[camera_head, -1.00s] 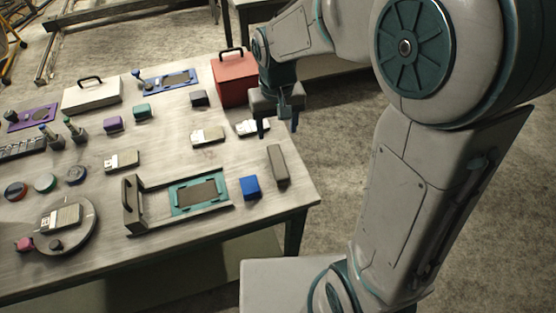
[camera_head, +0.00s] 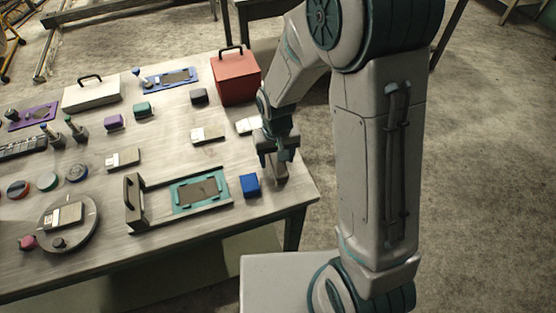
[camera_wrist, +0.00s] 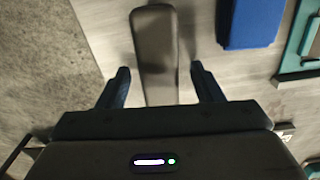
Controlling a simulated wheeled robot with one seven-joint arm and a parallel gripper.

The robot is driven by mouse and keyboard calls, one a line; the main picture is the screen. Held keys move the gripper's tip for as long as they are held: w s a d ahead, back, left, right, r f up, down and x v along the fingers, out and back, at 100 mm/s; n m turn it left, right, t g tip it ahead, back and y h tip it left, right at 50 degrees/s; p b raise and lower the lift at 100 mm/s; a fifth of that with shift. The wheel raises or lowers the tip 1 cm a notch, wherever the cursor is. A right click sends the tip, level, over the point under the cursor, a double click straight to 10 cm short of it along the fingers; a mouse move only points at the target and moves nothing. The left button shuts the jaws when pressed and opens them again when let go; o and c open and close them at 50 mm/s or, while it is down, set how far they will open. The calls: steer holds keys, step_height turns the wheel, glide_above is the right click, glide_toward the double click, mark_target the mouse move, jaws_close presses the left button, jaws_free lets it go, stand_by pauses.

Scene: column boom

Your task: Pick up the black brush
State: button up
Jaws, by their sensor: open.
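The black brush appears to be the dark grey-brown oblong block with rounded ends (camera_wrist: 154,45), which lies on the table. In the head view it lies near the table's right edge (camera_head: 281,176), partly hidden by my gripper (camera_head: 278,156). In the wrist view my gripper (camera_wrist: 160,75) is open and empty. Its two fingers straddle the line of the brush, with a gap on each side. The near end of the brush reaches between the fingertips. My gripper is above the table; the exact height is hard to tell.
A blue block (camera_head: 250,185) lies just beside the brush; it also shows in the wrist view (camera_wrist: 250,22). A teal-framed tray (camera_head: 174,205) with a handle is left of it. A white-and-tan block (camera_head: 207,135) and a red box (camera_head: 236,78) stand farther back. The table edge is close on the right.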

steer(key=shift+f, duration=0.25)
steer(key=c, duration=1.1)
steer(key=shift+r, duration=0.1)
steer(key=shift+r, duration=0.4)
steer(key=r, duration=0.3)
steer(key=shift+s+d+r+b, duration=0.2)
steer(key=shift+s+r+b, duration=0.05)
steer(key=shift+b, duration=0.15)
steer(key=s+d+r, duration=0.5)
steer(key=s+r, duration=0.1)
steer(key=s, duration=0.3)
steer(key=shift+s+d+r+b, duration=0.3)
steer(key=shift+b, duration=0.15)
